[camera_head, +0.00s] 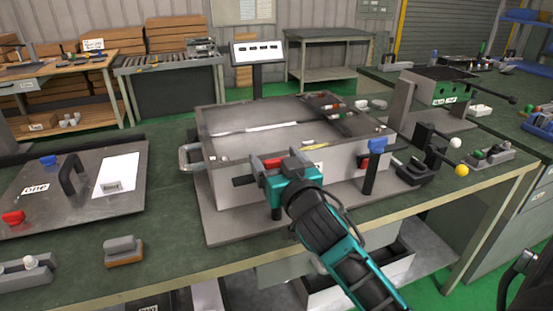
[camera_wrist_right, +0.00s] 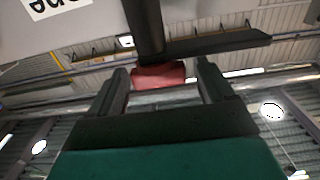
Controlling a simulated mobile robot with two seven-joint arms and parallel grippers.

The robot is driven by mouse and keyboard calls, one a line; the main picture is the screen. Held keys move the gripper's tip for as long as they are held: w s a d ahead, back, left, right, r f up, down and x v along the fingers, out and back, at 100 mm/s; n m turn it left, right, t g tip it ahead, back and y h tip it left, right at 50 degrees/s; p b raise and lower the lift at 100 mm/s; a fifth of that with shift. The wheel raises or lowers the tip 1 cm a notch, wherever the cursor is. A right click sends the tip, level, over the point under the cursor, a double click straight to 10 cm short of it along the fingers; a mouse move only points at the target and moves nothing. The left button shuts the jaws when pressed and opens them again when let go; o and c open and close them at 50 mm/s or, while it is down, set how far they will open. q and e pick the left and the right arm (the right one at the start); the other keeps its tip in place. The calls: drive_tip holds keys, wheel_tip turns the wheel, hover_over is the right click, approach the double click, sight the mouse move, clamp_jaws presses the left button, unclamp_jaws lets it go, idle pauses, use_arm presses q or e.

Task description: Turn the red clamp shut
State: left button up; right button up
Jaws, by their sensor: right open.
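The red clamp (camera_head: 272,163) is on the front wall of the large grey metal box (camera_head: 232,185), mostly hidden by my right gripper. My right gripper (camera_head: 276,162), teal with dark fingers, is open at the clamp, its arm coming from the lower right. In the right wrist view, the clamp's red part (camera_wrist_right: 158,76) shows between the two spread fingers of the gripper (camera_wrist_right: 160,85), with a visible gap on each side. A dark post and bar (camera_wrist_right: 220,46) adjoin the red part. My left gripper is not in view.
A blue-topped clamp (camera_head: 375,147) stands at the box's front right corner, with a red part beside it. A metal lid with a black handle (camera_head: 70,175) lies on the bench at left. Black levers with white and yellow knobs (camera_head: 461,170) stand at right.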

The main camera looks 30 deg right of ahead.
drive_tip(key=c, duration=1.4)
drive_tip(key=shift+w, duration=0.1)
